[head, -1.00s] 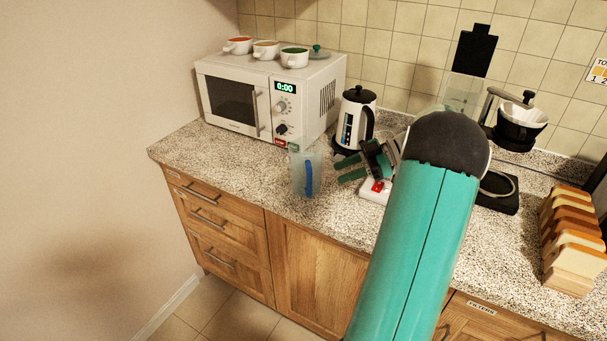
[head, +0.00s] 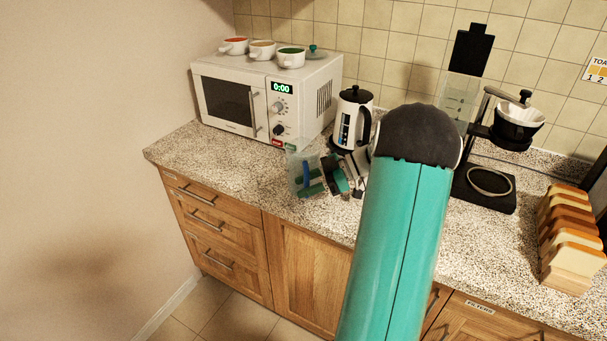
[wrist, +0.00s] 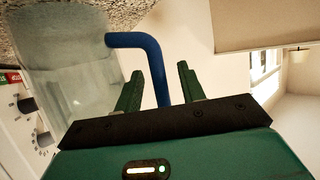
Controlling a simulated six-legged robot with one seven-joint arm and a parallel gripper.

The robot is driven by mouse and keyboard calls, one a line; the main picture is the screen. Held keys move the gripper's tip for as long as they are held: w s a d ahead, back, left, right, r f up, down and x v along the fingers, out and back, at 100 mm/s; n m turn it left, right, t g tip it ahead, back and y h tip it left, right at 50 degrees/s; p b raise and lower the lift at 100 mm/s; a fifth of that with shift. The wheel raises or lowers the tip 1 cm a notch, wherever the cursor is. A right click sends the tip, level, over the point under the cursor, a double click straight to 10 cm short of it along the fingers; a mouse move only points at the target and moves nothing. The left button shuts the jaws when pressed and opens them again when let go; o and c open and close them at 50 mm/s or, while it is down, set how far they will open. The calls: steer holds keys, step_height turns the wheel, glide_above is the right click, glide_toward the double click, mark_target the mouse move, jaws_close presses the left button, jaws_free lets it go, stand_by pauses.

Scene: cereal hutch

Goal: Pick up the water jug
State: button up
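The water jug (head: 296,168) is clear with a blue handle. It stands on the counter in front of the microwave. In the wrist view the clear jug body (wrist: 60,75) fills the left side, and its blue handle (wrist: 157,75) runs between my two green fingers. My gripper (wrist: 160,85) is open around the handle, with a gap visible on both sides of it. In the head view my gripper (head: 312,183) is at the jug, partly overlapping it, and my arm hides some of the counter.
A white microwave (head: 265,100) with several bowls on top stands behind the jug. A white kettle (head: 352,118) is close behind my gripper. A coffee maker (head: 485,190) and a bread rack (head: 568,240) are to the right. The counter's front edge is close.

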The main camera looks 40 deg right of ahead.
jaws_close()
steer(key=shift+r, duration=0.15)
stand_by(1.1)
